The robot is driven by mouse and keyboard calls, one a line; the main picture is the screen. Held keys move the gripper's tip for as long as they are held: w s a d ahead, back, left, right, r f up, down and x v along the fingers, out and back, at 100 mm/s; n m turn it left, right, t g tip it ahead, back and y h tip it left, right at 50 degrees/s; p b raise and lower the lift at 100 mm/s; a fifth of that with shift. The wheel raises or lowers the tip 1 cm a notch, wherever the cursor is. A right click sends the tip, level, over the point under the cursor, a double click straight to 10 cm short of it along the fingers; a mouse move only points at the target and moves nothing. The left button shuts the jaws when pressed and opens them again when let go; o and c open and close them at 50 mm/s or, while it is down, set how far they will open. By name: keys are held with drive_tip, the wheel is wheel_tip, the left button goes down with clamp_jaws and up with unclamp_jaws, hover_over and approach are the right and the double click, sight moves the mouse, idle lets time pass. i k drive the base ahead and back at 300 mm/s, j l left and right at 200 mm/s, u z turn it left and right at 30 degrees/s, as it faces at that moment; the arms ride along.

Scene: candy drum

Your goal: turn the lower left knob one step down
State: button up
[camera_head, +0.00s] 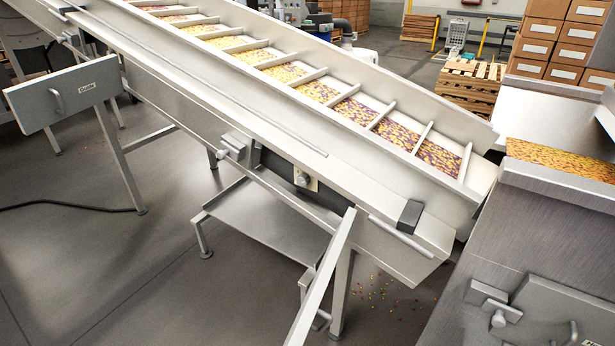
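No part of my gripper shows in the head view. Several knob-like parts are in sight, and I cannot tell which one is the lower left knob. A round grey knob (303,179) sits on a small pale plate under the conveyor's side rail. Another knob-like fitting (230,152) sticks out from a block on the conveyor's side, left of it. A third knob (498,319) is on a bracket at the lower right machine. The settings of these knobs are too small to read.
The sloping conveyor (240,110) carries candies between cross bars. A labelled panel with a handle (62,95) juts out at left. A metal leg (325,280) stands in front. The candy-filled machine (520,215) blocks the right. Grey floor (110,265) is open at lower left.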

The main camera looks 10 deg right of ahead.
sight(302, 179)
drive_tip(key=i+j, duration=0.15)
drive_tip(key=j, duration=0.2)
drive_tip(key=i+j+u, duration=0.1)
drive_tip(key=j, duration=0.3)
drive_tip(key=i+j, duration=0.15)
drive_tip(key=j, duration=0.2)
drive_tip(key=i+j+u, duration=0.15)
drive_tip(key=j, duration=0.2)
